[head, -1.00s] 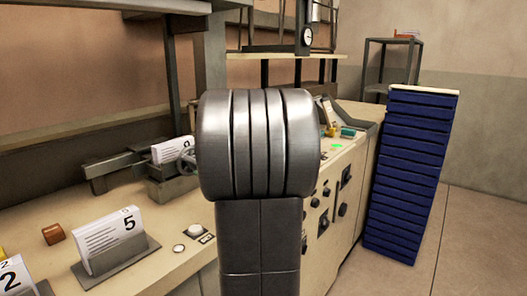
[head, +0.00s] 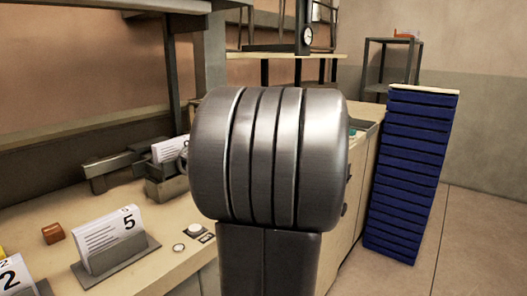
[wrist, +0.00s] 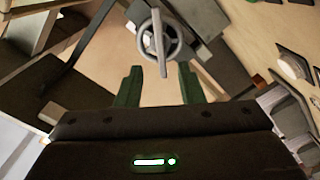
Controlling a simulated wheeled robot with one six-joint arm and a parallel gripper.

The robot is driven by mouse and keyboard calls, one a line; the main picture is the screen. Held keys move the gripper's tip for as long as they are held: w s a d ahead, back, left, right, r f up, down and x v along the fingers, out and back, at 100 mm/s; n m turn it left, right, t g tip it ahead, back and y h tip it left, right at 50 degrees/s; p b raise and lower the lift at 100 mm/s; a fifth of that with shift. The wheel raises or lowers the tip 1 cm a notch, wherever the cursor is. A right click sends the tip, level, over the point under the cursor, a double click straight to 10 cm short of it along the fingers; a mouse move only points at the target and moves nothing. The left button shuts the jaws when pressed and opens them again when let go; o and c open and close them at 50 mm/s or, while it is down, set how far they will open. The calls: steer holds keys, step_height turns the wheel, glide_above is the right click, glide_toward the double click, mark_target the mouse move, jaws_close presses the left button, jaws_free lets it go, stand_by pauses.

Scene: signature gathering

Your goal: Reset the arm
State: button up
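My arm (head: 268,158) fills the middle of the head view as a large grey metal joint above a dark link. It hides part of the workbench. My gripper (wrist: 160,84) shows in the wrist view, with two green fingers standing apart and nothing between them. Beyond the fingertips, a round grey handwheel (wrist: 158,38) shows in the wrist view. My gripper is not visible in the head view.
The workbench (head: 100,222) holds a card holder marked 5 (head: 112,240), another marked 2 (head: 14,278), a small brown block (head: 52,233) and a grey vise-like device (head: 165,172). A tall blue drawer stack (head: 408,175) stands at the right. Floor (head: 470,235) beside it is clear.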

steer(key=v, duration=0.4)
steer(key=w+a+n+b, duration=0.6)
steer(key=w+a+n, duration=0.1)
steer(key=a, duration=0.3)
steer(key=shift+w+a+r+b, duration=0.2)
steer(key=shift+w+a+b, duration=0.15)
steer(key=shift+w, duration=0.35)
